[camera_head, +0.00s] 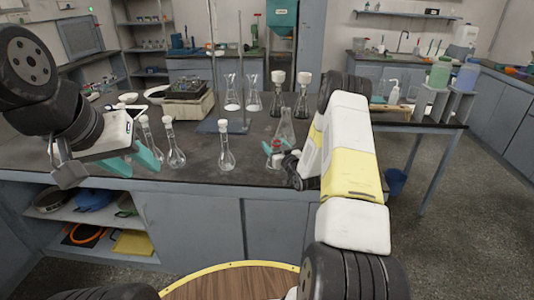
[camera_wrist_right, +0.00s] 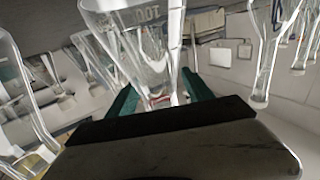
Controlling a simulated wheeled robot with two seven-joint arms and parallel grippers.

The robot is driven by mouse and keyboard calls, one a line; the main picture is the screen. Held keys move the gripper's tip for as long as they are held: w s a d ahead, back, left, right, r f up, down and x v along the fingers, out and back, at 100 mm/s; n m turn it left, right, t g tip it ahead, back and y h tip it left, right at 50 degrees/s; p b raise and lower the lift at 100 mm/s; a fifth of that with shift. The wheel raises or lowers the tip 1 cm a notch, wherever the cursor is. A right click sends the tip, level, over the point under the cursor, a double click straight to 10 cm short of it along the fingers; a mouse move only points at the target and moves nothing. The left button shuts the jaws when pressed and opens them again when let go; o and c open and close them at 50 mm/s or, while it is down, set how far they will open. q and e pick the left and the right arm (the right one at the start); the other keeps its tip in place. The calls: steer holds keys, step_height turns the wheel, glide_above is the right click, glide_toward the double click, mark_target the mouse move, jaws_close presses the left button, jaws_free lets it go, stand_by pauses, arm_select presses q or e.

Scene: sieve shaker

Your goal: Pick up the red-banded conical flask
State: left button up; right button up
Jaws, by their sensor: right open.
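My right gripper (camera_head: 275,152) is open, with one finger on each side of the flask's neck (camera_wrist_right: 160,92). Contact cannot be told. The arm hides part of this area in the head view. My left gripper (camera_head: 136,160) is open and empty over the bench's front left edge.
Several stoppered round flasks (camera_head: 226,158) stand along the bench front. Other glassware (camera_wrist_right: 265,60) flanks the gripper in the wrist view.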

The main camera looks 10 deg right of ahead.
steer(key=shift+w, duration=0.35)
steer(key=shift+c, duration=0.4)
jaws_close()
steer(key=shift+r, duration=0.15)
